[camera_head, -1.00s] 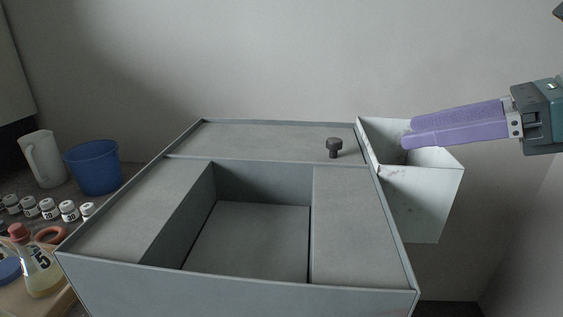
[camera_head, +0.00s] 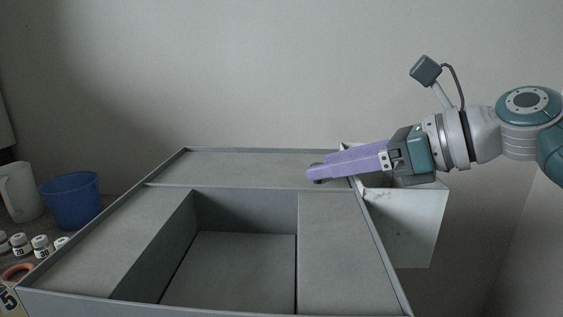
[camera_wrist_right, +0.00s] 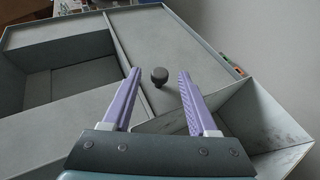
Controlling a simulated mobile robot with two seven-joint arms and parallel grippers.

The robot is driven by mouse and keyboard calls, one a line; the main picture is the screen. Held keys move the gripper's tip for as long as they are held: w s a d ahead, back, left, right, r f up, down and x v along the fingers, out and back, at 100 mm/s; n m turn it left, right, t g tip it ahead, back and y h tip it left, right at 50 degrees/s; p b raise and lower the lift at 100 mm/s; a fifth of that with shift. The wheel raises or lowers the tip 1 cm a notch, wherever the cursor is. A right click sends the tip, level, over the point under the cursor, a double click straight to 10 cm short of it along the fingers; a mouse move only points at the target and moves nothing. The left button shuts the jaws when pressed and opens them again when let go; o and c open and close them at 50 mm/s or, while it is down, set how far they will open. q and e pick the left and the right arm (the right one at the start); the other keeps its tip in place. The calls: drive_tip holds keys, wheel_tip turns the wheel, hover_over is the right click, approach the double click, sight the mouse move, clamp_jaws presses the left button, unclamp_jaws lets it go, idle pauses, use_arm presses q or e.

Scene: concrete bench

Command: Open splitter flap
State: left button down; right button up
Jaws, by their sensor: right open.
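The grey back panel (camera_head: 240,168), which looks like the splitter flap, lies flat across the rear of a large grey box (camera_head: 75,265). A short dark knob (camera_wrist_right: 159,76) stands on the panel near its right end. In the head view my right gripper (camera_head: 318,167) reaches in from the right over that end and mostly hides the knob. In the right wrist view its purple fingers (camera_wrist_right: 159,90) are open and apart, with the knob showing between and slightly beyond the tips. Contact with the knob cannot be told. My left gripper is not in view.
An open rectangular well (camera_head: 230,265) lies in the box's middle. A pale side bin (camera_head: 405,225) hangs on the box's right side, below my right gripper. A blue bucket (camera_head: 70,203), a white jug (camera_head: 20,192) and small bottles stand at left.

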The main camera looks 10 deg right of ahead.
clamp_jaws()
idle(0.3)
idle(1.1)
